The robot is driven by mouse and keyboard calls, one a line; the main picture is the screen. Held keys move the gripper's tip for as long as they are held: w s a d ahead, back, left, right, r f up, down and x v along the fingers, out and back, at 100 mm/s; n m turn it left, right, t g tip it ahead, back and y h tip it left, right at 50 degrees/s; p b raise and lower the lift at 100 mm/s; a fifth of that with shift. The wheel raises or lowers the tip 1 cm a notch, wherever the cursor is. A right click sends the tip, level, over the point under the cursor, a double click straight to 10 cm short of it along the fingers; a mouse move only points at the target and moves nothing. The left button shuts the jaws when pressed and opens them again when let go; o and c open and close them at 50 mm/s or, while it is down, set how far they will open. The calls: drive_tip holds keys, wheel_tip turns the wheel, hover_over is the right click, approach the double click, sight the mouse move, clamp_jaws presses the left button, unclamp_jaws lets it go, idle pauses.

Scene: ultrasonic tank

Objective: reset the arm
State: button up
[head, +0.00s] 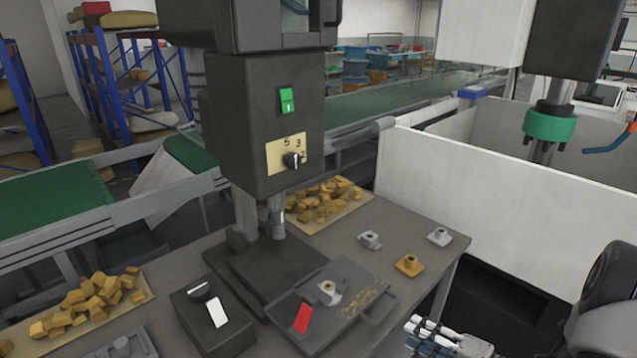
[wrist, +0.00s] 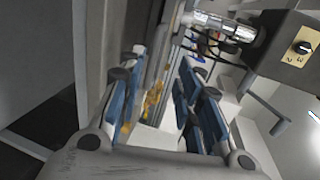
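My gripper (head: 436,338) is at the bottom right of the head view, beside the front right edge of the grey table (head: 405,325). In the wrist view its blue-padded fingers (wrist: 163,100) stand well apart, with nothing held between them. My arm comes in from the right edge of the head view, and its lower part is cut off.
A dark press machine (head: 262,125) stands on the table. A tray (head: 372,290) holds a metal part and a red piece. Small fittings (head: 409,265) lie at the table's right. A white-walled enclosure (head: 480,190) stands behind my arm. Yellow blocks (head: 95,295) lie left.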

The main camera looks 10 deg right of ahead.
drive_tip(key=s+a+r+n+g, duration=0.4)
drive_tip(key=s+a+r+g, duration=0.15)
drive_tip(key=a, duration=0.35)
drive_tip(key=s+a+r+n+g, duration=0.3)
drive_tip(key=s+a+r+g, duration=0.15)
drive_tip(key=a+r, duration=0.3)
drive_tip(key=s+r+n+t+h, duration=0.2)
drive_tip(key=s+r+n+h, duration=0.1)
drive_tip(key=s+r+h, duration=0.4)
drive_tip(key=s+d+h, duration=0.1)
drive_tip(key=s+h, duration=0.1)
drive_tip(key=s, duration=0.2)
drive_tip(key=shift+r+t+h, duration=0.3)
drive_tip(key=shift+r, duration=0.05)
drive_tip(key=shift+w, duration=0.1)
drive_tip(key=shift+c, duration=0.6)
